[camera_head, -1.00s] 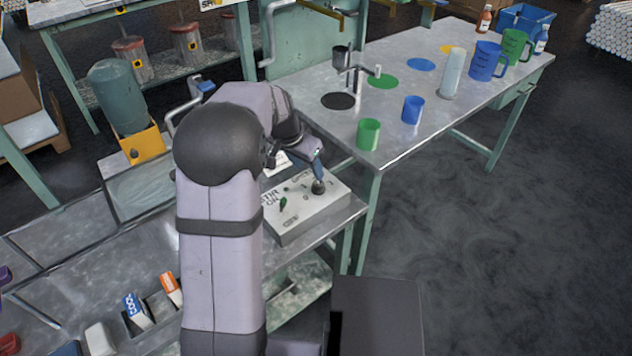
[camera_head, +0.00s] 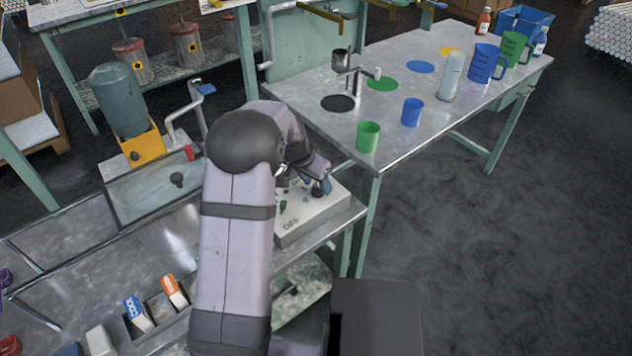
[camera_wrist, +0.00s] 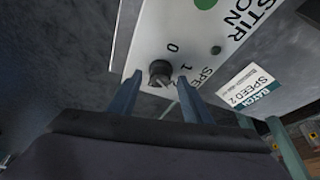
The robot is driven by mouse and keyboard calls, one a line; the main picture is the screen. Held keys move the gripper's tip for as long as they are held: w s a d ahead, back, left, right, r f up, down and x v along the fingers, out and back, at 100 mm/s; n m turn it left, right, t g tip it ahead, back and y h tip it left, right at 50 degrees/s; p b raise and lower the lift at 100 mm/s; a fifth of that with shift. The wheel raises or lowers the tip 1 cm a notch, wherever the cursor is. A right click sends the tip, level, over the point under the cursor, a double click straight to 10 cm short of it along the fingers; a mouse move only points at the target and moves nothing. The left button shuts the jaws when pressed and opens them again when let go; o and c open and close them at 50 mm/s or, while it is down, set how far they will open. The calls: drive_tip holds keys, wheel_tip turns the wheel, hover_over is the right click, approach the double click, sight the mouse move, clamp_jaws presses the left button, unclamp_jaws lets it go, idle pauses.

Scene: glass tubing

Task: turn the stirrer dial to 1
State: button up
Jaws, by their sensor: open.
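The stirrer dial (camera_wrist: 160,72) is a small dark knob on the pale panel of the stirrer box (camera_head: 300,219). Printed marks 0 and 1 stand beside it in the wrist view, with part of the word SPEED close by. Which mark the dial points to is too small to tell. My gripper (camera_wrist: 160,77) is open, its two blue-grey fingers to the left and right of the dial. Whether they touch it I cannot tell. In the head view my arm and gripper (camera_head: 322,186) cover much of the box's far part.
A card (camera_wrist: 248,88) reading BATCH SPEED 2 lies beside the panel. A green button (camera_head: 283,205) is on the box. A green cup (camera_head: 367,137) and a blue cup (camera_head: 412,112) stand on the neighbouring table. A tap (camera_head: 183,125) rises left of my arm.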

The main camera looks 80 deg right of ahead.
drive_tip(key=c, duration=1.1)
